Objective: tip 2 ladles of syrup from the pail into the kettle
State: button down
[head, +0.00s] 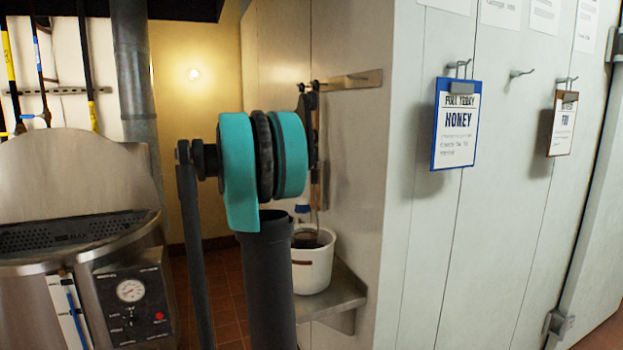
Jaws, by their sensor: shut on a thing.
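The white pail (312,276) stands on a small metal wall shelf, with dark liquid visible inside its rim. A thin upright ladle handle (318,190) runs down into the pail; its bowl is hidden. My gripper (313,90) is at the top of this handle, shut on it, partly hidden behind my teal-banded arm joint. The steel kettle (75,226) stands at the far left, with a raised lid or back and a dark perforated strip along its top. The inside of the kettle cannot be seen.
The shelf (340,300) is narrow. A control panel (130,295) with a gauge fronts the kettle. A blue clipboard (456,125) reading HONEY hangs on the pale wall. Tiled floor shows between kettle and shelf.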

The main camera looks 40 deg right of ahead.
notch_tip(320, 180, up, 10)
jog(key=shift+f, duration=0.1)
dwell(0.4)
dwell(0.5)
